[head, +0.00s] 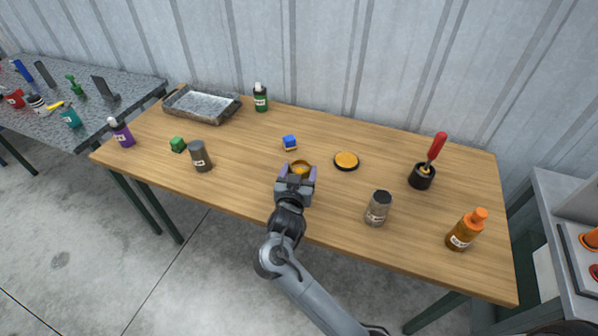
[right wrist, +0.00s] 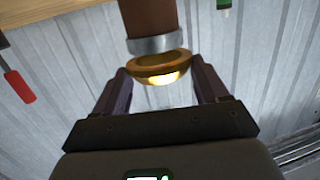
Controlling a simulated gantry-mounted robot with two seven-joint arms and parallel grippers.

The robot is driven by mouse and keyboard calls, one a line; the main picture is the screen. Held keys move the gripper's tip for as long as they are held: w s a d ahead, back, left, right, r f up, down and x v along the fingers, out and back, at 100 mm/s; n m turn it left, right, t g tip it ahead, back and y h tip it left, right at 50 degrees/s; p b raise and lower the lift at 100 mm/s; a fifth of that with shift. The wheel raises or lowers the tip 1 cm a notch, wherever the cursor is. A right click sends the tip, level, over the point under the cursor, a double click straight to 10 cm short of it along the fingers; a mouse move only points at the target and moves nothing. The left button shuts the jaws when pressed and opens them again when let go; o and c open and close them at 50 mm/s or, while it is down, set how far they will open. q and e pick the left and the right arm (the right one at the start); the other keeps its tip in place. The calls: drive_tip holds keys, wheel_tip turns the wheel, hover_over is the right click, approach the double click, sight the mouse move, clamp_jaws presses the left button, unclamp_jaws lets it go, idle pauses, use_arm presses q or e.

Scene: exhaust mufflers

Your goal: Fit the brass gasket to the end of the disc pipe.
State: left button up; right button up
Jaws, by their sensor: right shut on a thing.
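The brass gasket (head: 300,166) is a gold ring between the fingertips of my right gripper (head: 296,171). In the right wrist view the gasket (right wrist: 160,68) sits between the two dark fingers of the right gripper (right wrist: 163,85), which is shut on it. That view appears upside down. A brown pipe (right wrist: 150,15) with a silver end band (right wrist: 153,45) lines up with the gasket. The gasket is right at its end; I cannot tell whether they touch. In the head view the pipe is hidden by the gripper and gasket. My left gripper is out of view.
A blue block (head: 290,142) stands behind the gripper, and a black disc with an orange top (head: 346,160) to its right. A grey-brown can (head: 378,207), orange bottle (head: 465,230) and red-handled tool (head: 434,150) are farther right. A dark cylinder (head: 199,156) is left, a metal tray (head: 200,120) behind.

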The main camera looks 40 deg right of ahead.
drive_tip(key=shift+f, duration=0.45)
drive_tip(key=shift+f, duration=0.3)
idle(0.4)
drive_tip(key=o, duration=1.1)
drive_tip(key=shift+r, duration=0.15)
